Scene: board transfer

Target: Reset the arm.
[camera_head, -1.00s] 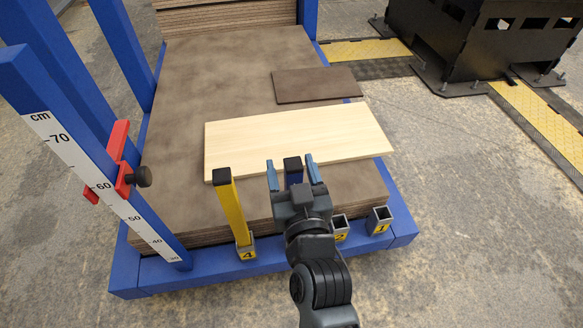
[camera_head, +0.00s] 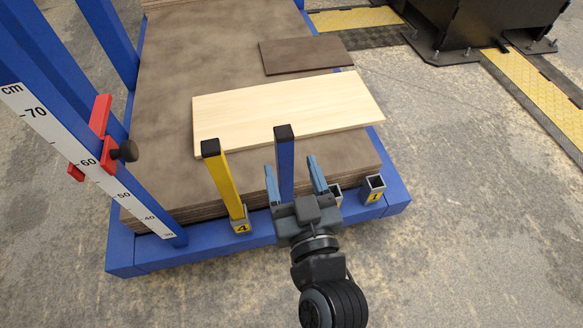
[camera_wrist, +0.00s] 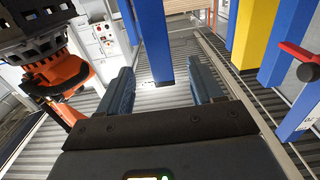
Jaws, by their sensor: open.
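My gripper (camera_head: 296,178) is open and empty at the front edge of the blue rack in the head view. Its two fingers are apart, one on each side of the blue post (camera_head: 285,160) in the picture. In the wrist view the fingers of my gripper (camera_wrist: 158,90) are spread, and the blue post (camera_wrist: 154,38) shows upright beyond the gap between them. I cannot tell whether the fingers touch the post.
A pale board (camera_head: 285,108) and a smaller dark board (camera_head: 305,54) lie on the brown stack (camera_head: 165,120). A yellow post (camera_head: 225,182) stands left of my gripper. The scale post (camera_head: 100,175) with a red clamp (camera_head: 98,125) is farther left. Open floor (camera_head: 470,200) lies right.

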